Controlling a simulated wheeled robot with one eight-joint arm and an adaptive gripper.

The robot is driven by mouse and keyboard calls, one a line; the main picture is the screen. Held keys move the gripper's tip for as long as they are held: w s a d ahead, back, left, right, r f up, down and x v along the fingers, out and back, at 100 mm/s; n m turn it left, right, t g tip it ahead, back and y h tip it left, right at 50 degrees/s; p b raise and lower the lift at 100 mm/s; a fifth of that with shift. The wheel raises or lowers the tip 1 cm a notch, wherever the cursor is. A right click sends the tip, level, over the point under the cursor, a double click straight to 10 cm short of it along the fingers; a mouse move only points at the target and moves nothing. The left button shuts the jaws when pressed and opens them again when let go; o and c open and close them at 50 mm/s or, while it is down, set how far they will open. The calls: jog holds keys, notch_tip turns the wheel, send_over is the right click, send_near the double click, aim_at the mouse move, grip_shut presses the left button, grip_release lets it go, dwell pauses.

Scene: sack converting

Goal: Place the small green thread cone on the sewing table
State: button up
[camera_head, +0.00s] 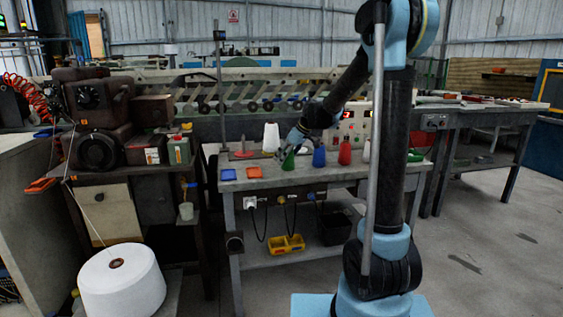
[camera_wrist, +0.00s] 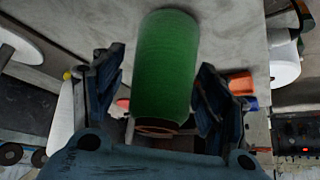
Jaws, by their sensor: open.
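The small green thread cone (camera_head: 288,161) is at the front of the grey sewing table (camera_head: 334,172), left of a blue cone. My gripper (camera_head: 294,143) is right above it, reaching down from the arm. In the wrist view the green cone (camera_wrist: 165,65) lies between the two dark fingers of my open gripper (camera_wrist: 160,90), its brown core end toward the palm. Narrow gaps show beside the cone, so the fingers do not look closed on it. The cone's base appears at tabletop level; I cannot tell for certain whether it touches.
A blue cone (camera_head: 319,156) and a red cone (camera_head: 345,152) stand close on the right. A blue tray (camera_head: 228,174) and an orange tray (camera_head: 254,172) lie left. A yellow bin (camera_head: 286,244) sits on the lower shelf.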

jog(key=v, duration=0.9)
jog(key=s+d+m+h, duration=0.1)
jog(key=s+d+m, duration=0.2)
jog(key=s+d, duration=0.5)
jog(key=s+d+f+m+h, duration=0.1)
jog(key=s+d+f+m, duration=0.2)
jog(key=s+f, duration=0.3)
jog(key=s+d+f+m+h, duration=0.2)
jog(key=s+d+f, duration=0.2)
jog(key=s, duration=1)
jog(key=s+d+f+m+g+h, duration=0.1)
jog(key=s+d+f+m, duration=0.2)
jog(key=s+f, duration=0.4)
jog(key=s+d, duration=0.1)
jog(key=s, duration=0.2)
jog(key=shift+s+d+f+m+h, duration=0.25)
jog(key=shift+s+f+m+h, duration=0.05)
jog(key=shift+f, duration=0.05)
